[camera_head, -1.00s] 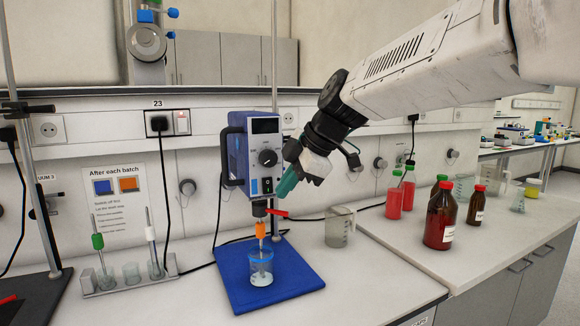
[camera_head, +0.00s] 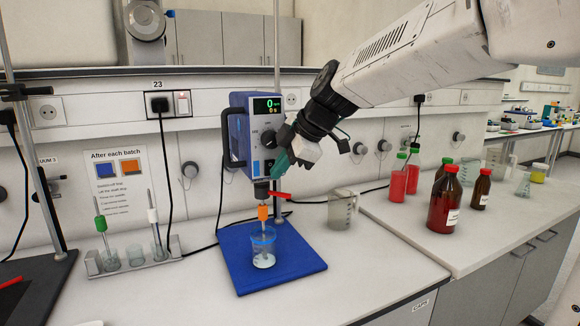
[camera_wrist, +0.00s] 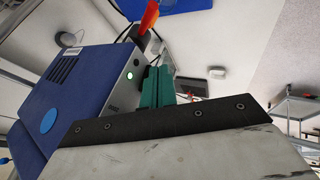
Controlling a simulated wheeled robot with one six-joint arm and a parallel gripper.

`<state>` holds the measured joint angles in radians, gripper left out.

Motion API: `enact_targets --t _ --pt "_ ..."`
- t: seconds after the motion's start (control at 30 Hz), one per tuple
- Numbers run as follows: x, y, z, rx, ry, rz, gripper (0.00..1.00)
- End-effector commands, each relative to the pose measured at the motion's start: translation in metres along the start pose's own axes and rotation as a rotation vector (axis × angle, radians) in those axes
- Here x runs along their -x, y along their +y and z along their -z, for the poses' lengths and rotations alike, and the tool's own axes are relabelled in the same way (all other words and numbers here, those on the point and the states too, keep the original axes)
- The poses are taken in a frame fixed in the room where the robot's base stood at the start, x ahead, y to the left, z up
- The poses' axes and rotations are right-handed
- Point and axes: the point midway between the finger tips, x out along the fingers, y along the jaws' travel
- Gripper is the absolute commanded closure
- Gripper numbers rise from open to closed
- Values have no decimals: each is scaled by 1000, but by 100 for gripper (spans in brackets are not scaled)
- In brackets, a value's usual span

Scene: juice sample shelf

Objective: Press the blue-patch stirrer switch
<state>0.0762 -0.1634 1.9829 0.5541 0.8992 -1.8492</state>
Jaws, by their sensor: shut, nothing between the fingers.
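The blue stirrer (camera_head: 239,135) stands on a rod above a blue base plate (camera_head: 290,262). Its display (camera_head: 267,106) is lit and reads a green 0. In the wrist view the stirrer's blue housing (camera_wrist: 75,80) fills the left side, with a round blue patch (camera_wrist: 48,120) on it. The fingers also show in the wrist view (camera_wrist: 157,84). They cover the switch area in the head view; I cannot tell whether they touch.
A beaker (camera_head: 263,247) stands on the plate under the orange-marked shaft (camera_head: 262,213). A glass jug (camera_head: 342,208) is to the right, with red-filled bottles (camera_head: 398,180) beyond. A rack (camera_head: 135,258) with stirring shafts stands left. The front bench is clear.

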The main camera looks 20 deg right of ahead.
Motion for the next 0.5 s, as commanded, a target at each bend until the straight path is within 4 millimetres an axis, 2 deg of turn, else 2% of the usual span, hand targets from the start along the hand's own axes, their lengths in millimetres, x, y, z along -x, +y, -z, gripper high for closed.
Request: enact_targets --t 0.5 --pt "10 6 5 1 0 1 100"
